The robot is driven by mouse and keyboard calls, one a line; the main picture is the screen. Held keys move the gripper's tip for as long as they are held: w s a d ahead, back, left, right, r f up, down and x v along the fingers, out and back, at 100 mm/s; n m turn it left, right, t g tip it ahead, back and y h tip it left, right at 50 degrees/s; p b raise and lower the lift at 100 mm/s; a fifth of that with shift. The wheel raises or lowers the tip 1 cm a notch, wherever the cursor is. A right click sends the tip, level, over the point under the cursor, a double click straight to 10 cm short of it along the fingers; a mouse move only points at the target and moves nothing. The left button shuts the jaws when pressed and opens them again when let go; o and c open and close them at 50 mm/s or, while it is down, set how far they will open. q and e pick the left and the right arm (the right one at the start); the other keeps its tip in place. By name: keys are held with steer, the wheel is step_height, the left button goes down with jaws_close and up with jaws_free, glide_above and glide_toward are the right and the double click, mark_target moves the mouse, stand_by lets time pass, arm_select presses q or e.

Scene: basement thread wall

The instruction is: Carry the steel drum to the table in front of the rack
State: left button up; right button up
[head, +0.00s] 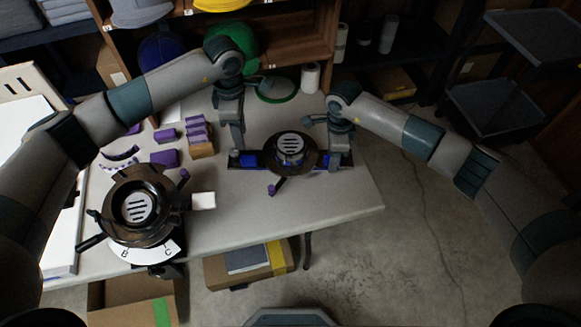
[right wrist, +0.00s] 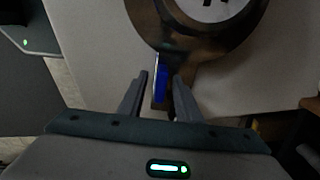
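A round dark-brown piece with a slotted steel disc in its middle (head: 291,147), which I take for the steel drum, sits at or just above the table (head: 320,205) near its right end. It has a blue handle on each side and a dark lever at the front. My left gripper (head: 242,158) is at its left handle; its finger gap is hard to see. My right gripper (head: 337,160) is at the right handle. In the right wrist view its fingers (right wrist: 160,88) stand apart on either side of the blue handle (right wrist: 160,82), with a gap visible.
A similar dark round device (head: 140,205) with a lettered plate stands at the table's left. Purple blocks (head: 165,158) and a green ring (head: 278,90) lie behind. A wooden rack (head: 290,40) stands behind the table, a dark shelf cart (head: 500,110) at right. Concrete floor is open at right.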

step_height(320, 180, up, 12)
stand_by(0.6)
steer(key=shift+s+f, duration=0.1)
steer(key=shift+f, duration=0.05)
stand_by(0.5)
